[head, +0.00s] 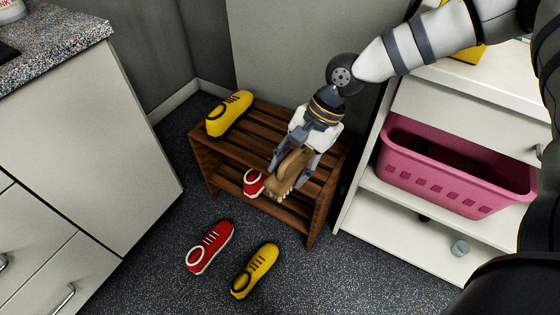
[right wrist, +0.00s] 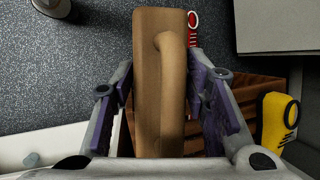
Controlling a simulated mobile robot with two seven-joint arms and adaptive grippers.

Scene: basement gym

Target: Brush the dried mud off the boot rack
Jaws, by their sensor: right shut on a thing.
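The boot rack (head: 318,215) is a low brown wooden rack with a slatted top and a lower shelf, against the wall in the head view. Part of it shows at the right in the right wrist view (right wrist: 257,95). My right gripper (head: 291,158) is shut on a tan brush (head: 293,172), held over the rack's front top slats, bristles towards the rack. I cannot tell whether the bristles touch the wood. In the right wrist view the brush (right wrist: 147,70) lies between the two fingers. I cannot make out dried mud on the visible slats. My left gripper is out of view.
A yellow shoe (head: 230,113) stands on the rack's top left; a red shoe (head: 254,184) is on the lower shelf. Another red shoe (head: 210,247) and yellow shoe (head: 255,271) lie on the floor in front. A white shelf with a pink basket (head: 450,170) stands close at right.

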